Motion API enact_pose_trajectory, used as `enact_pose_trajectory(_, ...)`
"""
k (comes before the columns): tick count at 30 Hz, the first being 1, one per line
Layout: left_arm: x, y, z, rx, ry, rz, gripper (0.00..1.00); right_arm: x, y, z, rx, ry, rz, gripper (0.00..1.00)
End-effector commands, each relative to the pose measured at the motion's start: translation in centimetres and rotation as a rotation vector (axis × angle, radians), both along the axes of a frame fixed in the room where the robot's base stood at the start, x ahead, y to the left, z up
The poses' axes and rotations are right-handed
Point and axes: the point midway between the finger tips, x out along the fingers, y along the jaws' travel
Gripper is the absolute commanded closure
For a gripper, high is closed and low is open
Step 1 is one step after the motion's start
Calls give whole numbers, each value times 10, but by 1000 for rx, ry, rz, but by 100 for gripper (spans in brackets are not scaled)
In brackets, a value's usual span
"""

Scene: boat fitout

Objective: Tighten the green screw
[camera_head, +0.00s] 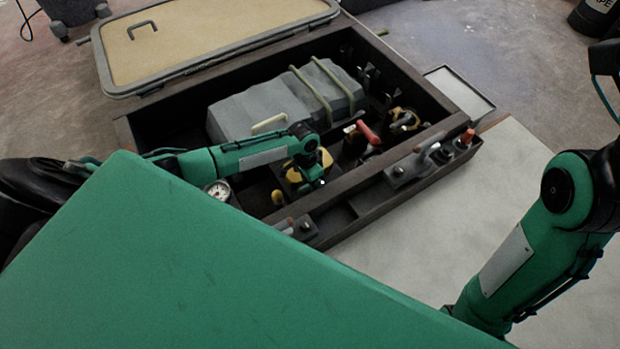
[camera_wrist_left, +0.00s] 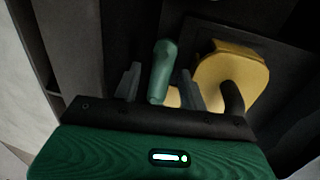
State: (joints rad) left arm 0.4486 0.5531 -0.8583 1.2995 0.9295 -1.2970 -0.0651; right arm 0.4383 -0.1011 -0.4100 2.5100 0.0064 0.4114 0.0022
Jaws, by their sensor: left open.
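In the left wrist view a green rounded piece (camera_wrist_left: 163,68), which looks like the green screw's handle, stands between the two fingers of my left gripper (camera_wrist_left: 159,75). The fingers are open, with a gap visible on each side of it. A yellow fitting (camera_wrist_left: 230,75) with a dark curved part lies just to its right. In the head view my left gripper (camera_head: 316,180) reaches down into the dark compartment box (camera_head: 362,183), over the yellow fitting. The green piece cannot be made out there. My right arm is at the right edge, with its gripper out of sight.
Grey blocks with straps (camera_head: 255,107) fill the box's rear. A red-handled valve (camera_head: 368,133) and a yellow-black part (camera_head: 404,119) sit right of my left gripper. A gauge (camera_head: 218,190) is to its left. A tan lid (camera_head: 205,32) stands open behind.

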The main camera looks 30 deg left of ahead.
Motion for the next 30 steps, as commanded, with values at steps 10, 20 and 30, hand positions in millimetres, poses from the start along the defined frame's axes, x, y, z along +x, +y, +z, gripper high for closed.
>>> enact_pose_trajectory(10,0,0,0,0,0,0,93,0,0,0,0,0,-1,57)
enact_pose_trajectory(20,0,0,2,0,0,-25,100,-1,0,3,2,-5,-2,57)
enact_pose_trajectory(30,0,-1,4,1,2,-226,100,3,4,3,-21,16,-9,57)
